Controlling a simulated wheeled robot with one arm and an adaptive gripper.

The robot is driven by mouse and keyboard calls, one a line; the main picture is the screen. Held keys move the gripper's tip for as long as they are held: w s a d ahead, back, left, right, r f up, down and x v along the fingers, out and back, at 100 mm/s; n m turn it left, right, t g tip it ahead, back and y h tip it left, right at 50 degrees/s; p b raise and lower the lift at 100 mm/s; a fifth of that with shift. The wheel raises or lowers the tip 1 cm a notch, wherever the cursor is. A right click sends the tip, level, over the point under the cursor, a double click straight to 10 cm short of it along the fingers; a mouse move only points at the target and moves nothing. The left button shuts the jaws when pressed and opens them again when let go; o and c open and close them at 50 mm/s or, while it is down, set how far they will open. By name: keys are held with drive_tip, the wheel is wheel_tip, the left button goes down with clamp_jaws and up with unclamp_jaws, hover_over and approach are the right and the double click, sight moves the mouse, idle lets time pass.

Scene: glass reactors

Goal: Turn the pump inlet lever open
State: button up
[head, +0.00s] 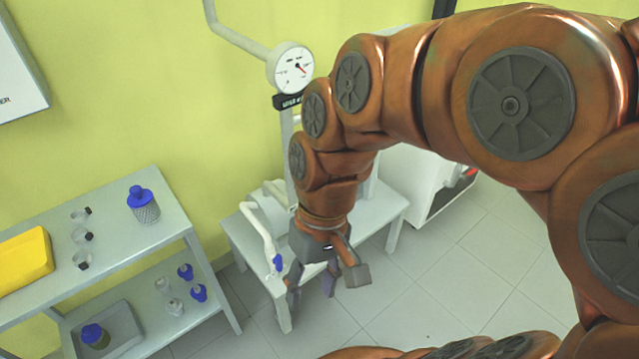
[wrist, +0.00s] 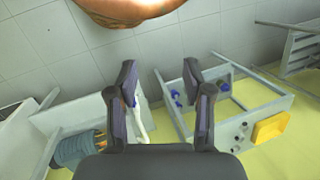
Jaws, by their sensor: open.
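The pump inlet lever is probably the small blue piece (head: 277,264) at the lower end of a white bent pipe (head: 258,231) in the head view. The grey ribbed pump body (wrist: 76,150) is at lower left there.
A round gauge (head: 290,68) stands on a post behind my arm. A shelf (head: 150,240) at left holds blue-capped bottles (head: 144,205), small flasks and a yellow box (head: 24,262). A white cabinet (head: 420,182) stands behind my arm.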

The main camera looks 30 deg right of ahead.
drive_tip(key=w+a+f+y+b, duration=0.1)
drive_tip(key=w+a+y+b, duration=0.2)
drive_tip(key=w+b, duration=0.3)
drive_tip(key=w+a+f+y+b, duration=0.1)
drive_tip(key=w+a+y+b, duration=0.25)
drive_tip(key=w, duration=0.35)
drive_tip(key=w+d+f+t+y+b, duration=0.1)
drive_tip(key=w+d+y+b, duration=0.25)
drive_tip(key=w, duration=0.25)
drive_tip(key=w+d+f+t+y+b, duration=0.1)
drive_tip(key=w+d+y+b, duration=0.1)
drive_tip(key=w+b, duration=0.3)
drive_tip(key=w+d+f+m+t+y+b, duration=0.15)
drive_tip(key=w+d+f+t+b, duration=0.3)
drive_tip(key=d, duration=0.55)
drive_tip(key=w+d+f+m+t+b, duration=0.25)
drive_tip(key=w+d+f, duration=0.35)
drive_tip(key=d, duration=0.4)
drive_tip(key=w+d+f+m+t+y+b, duration=0.1)
drive_tip(key=w+d+f+t+b, duration=0.2)
drive_tip(key=d+f+b, duration=0.5)
drive_tip(key=shift+w+a+r+p, duration=0.35)
drive_tip(key=shift+w+a, duration=0.35)
drive_tip(key=shift+a, duration=0.1)
drive_tip(key=shift+w+a+r+p, duration=0.4)
drive_tip(key=shift+w+a, duration=0.25)
drive_tip(key=shift+a, duration=0.2)
drive_tip(key=shift+w+a+r+p, duration=0.35)
drive_tip(key=shift+w+a, duration=0.35)
drive_tip(key=shift+a, duration=0.1)
